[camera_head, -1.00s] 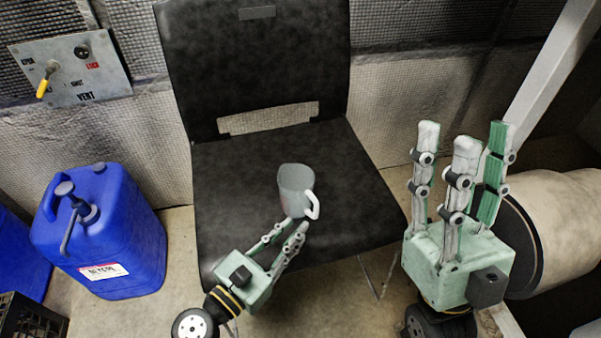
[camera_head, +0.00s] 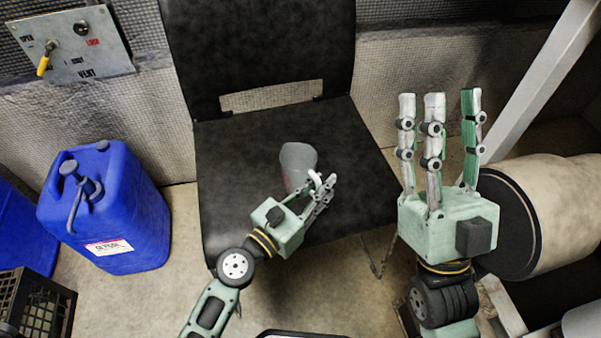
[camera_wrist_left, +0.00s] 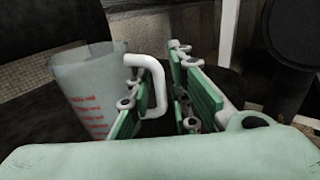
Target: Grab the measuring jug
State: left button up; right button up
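The measuring jug (camera_head: 298,162), a translucent grey cup with a white handle, stands upright on the black chair's seat (camera_head: 232,180). In the left wrist view the jug (camera_wrist_left: 85,92) fills the left side, with red markings on its wall. My left gripper (camera_head: 322,184) is at the jug's handle side. In the left wrist view its fingers (camera_wrist_left: 160,80) are apart, one by the jug wall and the others right of the handle, with the handle between them. Whether they touch it cannot be told. My right gripper (camera_head: 437,100) is open and empty, fingers pointing up.
A blue canister (camera_head: 125,220) stands on the floor left of the chair, with a black crate (camera_head: 45,305) in front. A valve panel (camera_head: 75,45) is on the wall. A large beige cylinder (camera_head: 560,205) and a slanted grey beam (camera_head: 535,85) are at the right.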

pick_arm(q)
grip_shut()
dwell(0.5)
